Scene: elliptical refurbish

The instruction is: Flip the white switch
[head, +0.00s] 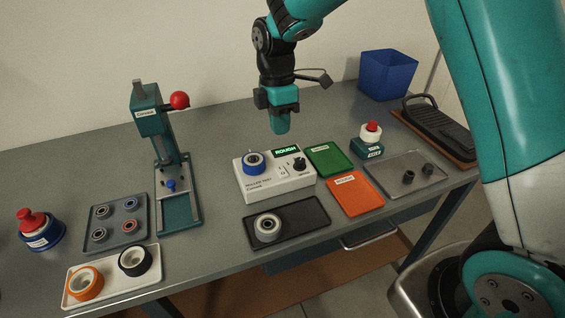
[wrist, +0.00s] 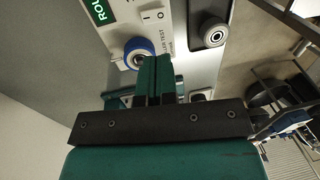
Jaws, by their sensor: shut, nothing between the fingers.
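The white tester box (head: 275,185) stands on the bench in the head view, with a lit green display reading ROUGH. A blue-rimmed wheel (head: 254,162) sits on its left and a black knob (head: 299,164) on its right. The small white switch (head: 283,172) is between them, below the display. It also shows in the wrist view (wrist: 153,15), near the top edge, with I and O marks; its position is too small to tell. My gripper (head: 281,127) is shut and empty, above the back of the box. Its closed fingers (wrist: 156,72) point toward the blue-rimmed wheel in the wrist view.
A green press (head: 160,150) with a red ball handle stands left of the box. A green tray (head: 325,159) and an orange tray (head: 354,194) lie to the right. A black tray (head: 308,214) with a grey wheel lies in front. A blue bin (head: 388,74) is behind.

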